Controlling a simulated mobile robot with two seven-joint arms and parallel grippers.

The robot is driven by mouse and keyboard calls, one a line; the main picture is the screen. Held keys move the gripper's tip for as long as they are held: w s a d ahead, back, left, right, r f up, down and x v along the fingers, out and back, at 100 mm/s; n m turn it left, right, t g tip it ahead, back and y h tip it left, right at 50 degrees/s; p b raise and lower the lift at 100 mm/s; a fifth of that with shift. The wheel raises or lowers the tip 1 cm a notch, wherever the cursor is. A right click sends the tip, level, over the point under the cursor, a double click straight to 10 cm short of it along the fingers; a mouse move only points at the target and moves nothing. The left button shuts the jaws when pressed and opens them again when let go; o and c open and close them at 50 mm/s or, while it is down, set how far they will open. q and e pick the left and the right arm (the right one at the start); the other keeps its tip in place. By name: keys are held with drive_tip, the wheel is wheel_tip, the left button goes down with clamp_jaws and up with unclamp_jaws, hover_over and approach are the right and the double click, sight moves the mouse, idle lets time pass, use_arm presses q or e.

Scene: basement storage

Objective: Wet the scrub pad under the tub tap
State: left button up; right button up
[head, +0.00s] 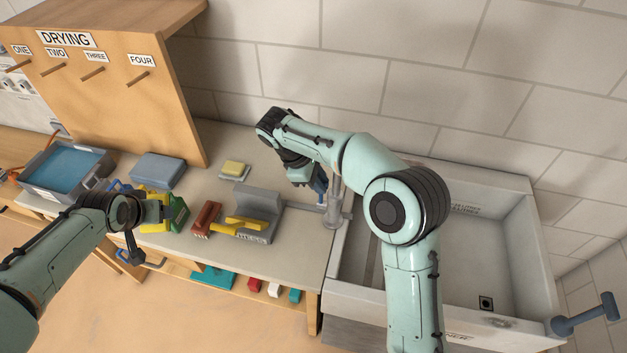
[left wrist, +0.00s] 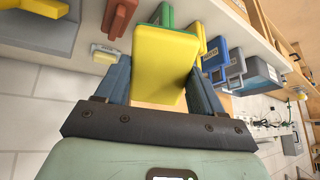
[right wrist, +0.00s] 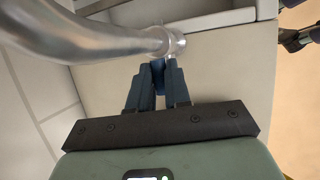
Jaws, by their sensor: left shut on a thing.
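A yellow block, which I take for the scrub pad (left wrist: 163,58), sits between the fingers of my left gripper (left wrist: 160,85), which is shut on it. In the head view the yellow pad (head: 152,198) shows over the counter's front left part, partly hidden by my left gripper (head: 158,211). A green piece (head: 181,213) is right beside it; I cannot tell if they are joined. My right gripper (head: 318,186) is at the metal tap (head: 335,207) on the tub's left side. Its fingers (right wrist: 158,80) look closed together, just under the tap's curved spout (right wrist: 100,42).
The white tub (head: 510,225) fills the right side. On the counter are a red brush (head: 206,217), a grey holder (head: 262,203) with a yellow tool, a small yellow sponge (head: 233,167), a blue block (head: 158,170) and a blue-filled tray (head: 67,167). A wooden DRYING rack (head: 110,100) stands behind.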

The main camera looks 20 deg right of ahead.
clamp_jaws()
drive_tip(key=s+t+h+b, duration=0.1)
drive_tip(key=s+a+t+b, duration=0.1)
drive_tip(key=b, duration=0.1)
drive_tip(key=shift+a+f+m+h, duration=0.2)
drive_tip(key=shift+f+m+h, duration=0.1)
drive_tip(key=shift+h, duration=0.1)
drive_tip(key=o, duration=0.7)
unclamp_jaws()
drive_tip(key=shift+c, duration=0.2)
use_arm(q)
wheel_tip(320, 180, down, 6)
drive_tip(key=s, duration=0.2)
drive_tip(key=shift+s+g, duration=0.25)
drive_tip(key=shift+g, duration=0.05)
drive_tip(key=shift+f, duration=0.1)
use_arm(e)
drive_tip(key=shift+a, duration=0.1)
